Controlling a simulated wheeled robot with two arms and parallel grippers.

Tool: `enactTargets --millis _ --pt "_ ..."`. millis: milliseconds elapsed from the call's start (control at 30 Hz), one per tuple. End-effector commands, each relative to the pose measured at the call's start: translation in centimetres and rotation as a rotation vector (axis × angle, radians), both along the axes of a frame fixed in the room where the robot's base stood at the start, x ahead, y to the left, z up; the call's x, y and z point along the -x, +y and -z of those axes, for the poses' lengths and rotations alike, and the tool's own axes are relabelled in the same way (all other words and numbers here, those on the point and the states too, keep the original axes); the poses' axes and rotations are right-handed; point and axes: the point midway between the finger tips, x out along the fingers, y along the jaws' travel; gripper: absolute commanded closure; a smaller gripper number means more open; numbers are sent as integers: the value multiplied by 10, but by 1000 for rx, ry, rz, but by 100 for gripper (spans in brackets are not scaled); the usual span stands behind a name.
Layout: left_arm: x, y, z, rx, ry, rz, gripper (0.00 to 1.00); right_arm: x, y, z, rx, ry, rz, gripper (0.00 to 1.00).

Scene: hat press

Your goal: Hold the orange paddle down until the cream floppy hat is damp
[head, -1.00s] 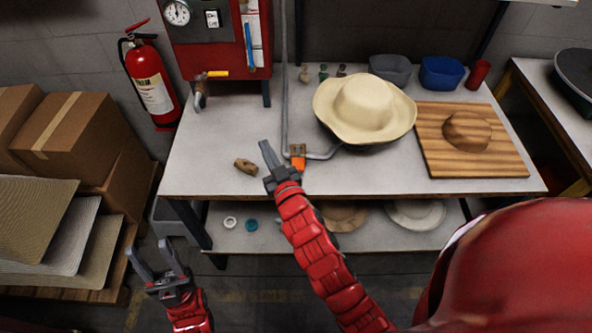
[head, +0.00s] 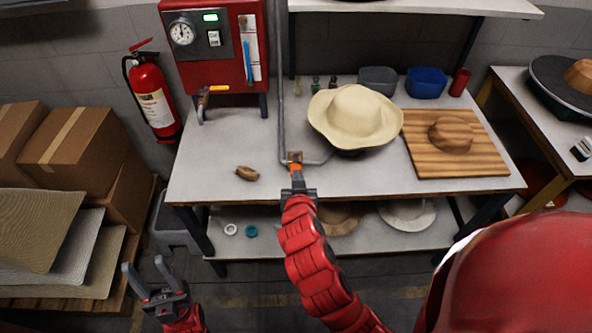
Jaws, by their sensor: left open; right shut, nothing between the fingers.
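The cream floppy hat (head: 354,116) sits brim down on a dark round support on the workbench, joined to a grey pipe. The orange paddle (head: 296,168) is at the pipe's end, at the middle of the bench, mostly covered by my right gripper (head: 297,178). That gripper is shut and empty, its fingertips over or against the paddle; I cannot tell whether the paddle is pressed down. My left gripper (head: 150,281) is open and empty at lower left, in front of the bench and away from it. I cannot tell whether the hat is damp.
A red machine (head: 215,45) with a gauge and lit green display stands at the back left. A brown lump (head: 247,173) lies left of the paddle. A wooden block (head: 458,143) is right of the hat. Grey (head: 378,79) and blue (head: 426,82) bins stand behind.

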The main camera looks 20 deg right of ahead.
Motion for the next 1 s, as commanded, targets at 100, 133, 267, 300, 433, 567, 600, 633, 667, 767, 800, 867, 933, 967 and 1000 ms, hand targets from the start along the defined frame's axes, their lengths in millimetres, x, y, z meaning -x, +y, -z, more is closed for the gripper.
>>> enactTargets --millis 100,133,267,300,433,567,600,633,667,767,800,867,933,967,1000 --pt "0 0 1 0 0 0 50 -7 -2 4 1 0 1 100" --pt "0 0 2 0 0 0 50 -11 -3 5 1 0 1 100" --pt "0 0 -5 0 0 0 50 -28 -9 10 1 5 3 100" --pt "0 0 -8 0 0 0 50 -35 -11 11 2 3 2 100" --pt "0 0 -18 0 0 0 50 -53 -16 19 2 2 1 100" --pt "0 0 -27 0 0 0 50 -71 -21 27 1 1 1 100" --pt "0 0 -29 0 0 0 50 -77 -23 29 1 0 2 100" --pt "0 0 -31 0 0 0 50 -81 -24 31 2 3 2 100" --pt "0 0 -33 0 0 0 50 -84 -25 33 2 4 2 100" --pt "0 0 -40 0 0 0 50 -86 -26 47 1 8 1 100" --pt "0 0 -42 0 0 0 50 -85 -25 54 1 8 1 100" --pt "0 0 -44 0 0 0 50 -84 -25 60 1 3 -1 100" --pt "0 0 -46 0 0 0 50 -83 -25 67 1 2 2 100" --pt "0 0 -46 0 0 0 50 -83 -25 70 1 3 1 100" --pt "0 0 -47 0 0 0 50 -83 -24 73 2 3 0 100"
